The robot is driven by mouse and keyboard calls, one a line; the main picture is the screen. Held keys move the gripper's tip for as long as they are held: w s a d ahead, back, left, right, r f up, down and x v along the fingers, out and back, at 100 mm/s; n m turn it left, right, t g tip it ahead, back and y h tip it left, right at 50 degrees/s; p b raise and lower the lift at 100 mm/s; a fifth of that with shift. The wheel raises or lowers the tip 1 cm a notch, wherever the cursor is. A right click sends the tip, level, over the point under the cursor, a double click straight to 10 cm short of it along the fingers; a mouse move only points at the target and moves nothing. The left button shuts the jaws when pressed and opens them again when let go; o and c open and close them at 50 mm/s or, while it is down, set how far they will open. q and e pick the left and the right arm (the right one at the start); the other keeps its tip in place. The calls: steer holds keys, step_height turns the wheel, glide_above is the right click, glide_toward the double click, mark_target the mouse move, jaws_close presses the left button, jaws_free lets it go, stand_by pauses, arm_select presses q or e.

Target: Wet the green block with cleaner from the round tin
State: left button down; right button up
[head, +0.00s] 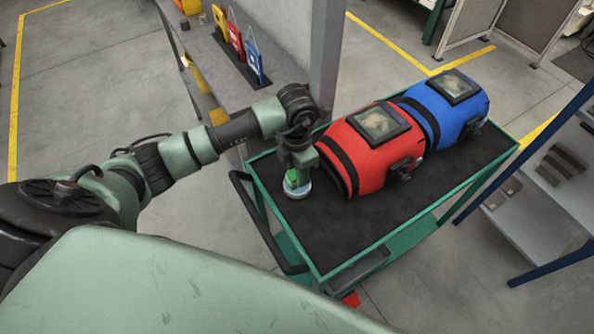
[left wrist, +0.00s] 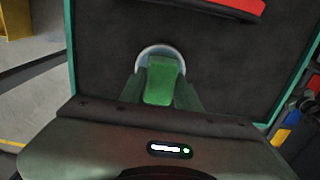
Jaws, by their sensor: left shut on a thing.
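My left gripper (head: 295,178) points down at the left end of the green cart and is shut on the green block (left wrist: 160,82). The block also shows in the head view (head: 291,175), low between the fingers. The round tin (head: 297,192) stands on the cart's dark mat directly under the gripper. Its pale rim shows behind the block in the left wrist view (left wrist: 146,52). The block's lower end is over or within the tin's opening; I cannot tell whether it touches the cleaner. My right gripper is not in view.
The front of the mat is clear. A grey post (head: 326,50) rises behind the cart. Shelves (head: 550,180) stand at right.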

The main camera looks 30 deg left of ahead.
arm_select(q)
steer(key=shift+f, duration=0.35)
steer(key=shift+b, duration=0.4)
stand_by(1.0)
steer(key=shift+r+p, duration=2.3)
steer(key=shift+r, duration=1.25)
steer(key=shift+f, duration=0.1)
